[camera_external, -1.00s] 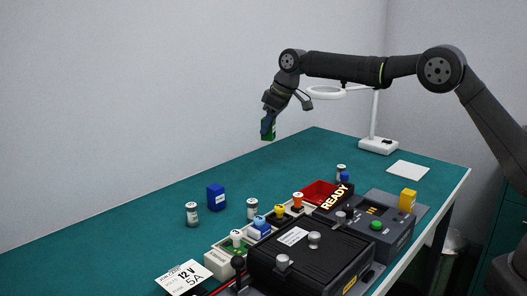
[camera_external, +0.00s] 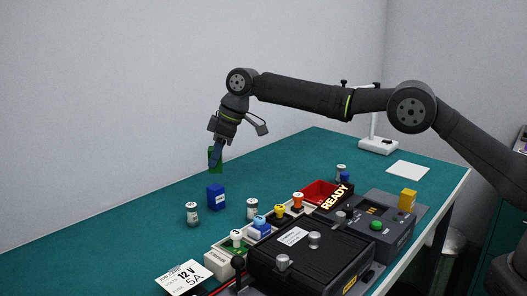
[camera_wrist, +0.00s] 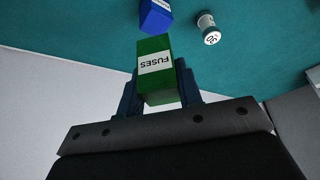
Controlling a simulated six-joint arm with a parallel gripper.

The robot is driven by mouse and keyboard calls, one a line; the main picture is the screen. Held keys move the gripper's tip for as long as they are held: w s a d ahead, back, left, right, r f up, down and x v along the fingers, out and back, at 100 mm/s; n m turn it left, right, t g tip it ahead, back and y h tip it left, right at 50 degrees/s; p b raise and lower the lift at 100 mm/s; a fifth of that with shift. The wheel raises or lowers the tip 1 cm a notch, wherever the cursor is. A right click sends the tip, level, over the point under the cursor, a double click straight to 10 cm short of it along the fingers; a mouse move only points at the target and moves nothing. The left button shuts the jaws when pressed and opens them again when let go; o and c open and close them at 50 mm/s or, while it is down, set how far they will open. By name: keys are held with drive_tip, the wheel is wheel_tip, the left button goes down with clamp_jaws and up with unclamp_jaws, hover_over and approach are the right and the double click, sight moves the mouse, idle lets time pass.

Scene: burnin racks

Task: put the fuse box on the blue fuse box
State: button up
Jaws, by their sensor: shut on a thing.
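My gripper (camera_external: 216,155) is shut on a green fuse box (camera_external: 212,160), held in the air over the table. In the wrist view the green box (camera_wrist: 154,62) shows a white "FUSES" label between the two fingers. The blue fuse box (camera_external: 216,197) stands on the green table, below the held box in the external view. It also shows at the top of the wrist view (camera_wrist: 155,17), apart from the green box. In the external view my fingers cover part of the green box.
Grey-white cylinders stand to the left (camera_external: 192,214) and right (camera_external: 252,209) of the blue box. A row of coloured-knob sockets (camera_external: 258,228), a black case (camera_external: 310,262) and a red tray (camera_external: 318,192) lie to the right. The table's left side is clear.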

sight(215, 170)
drive_tip(key=shift+s+a+f, duration=0.2)
drive_tip(key=shift+a+f, duration=0.05)
drive_tip(key=shift+f, duration=1.95)
drive_tip(key=o, duration=1)
drive_tip(key=shift+f, duration=0.15)
drive_tip(key=shift+c, duration=0.2)
drive_tip(key=v, duration=1.2)
drive_tip(key=shift+r, duration=0.25)
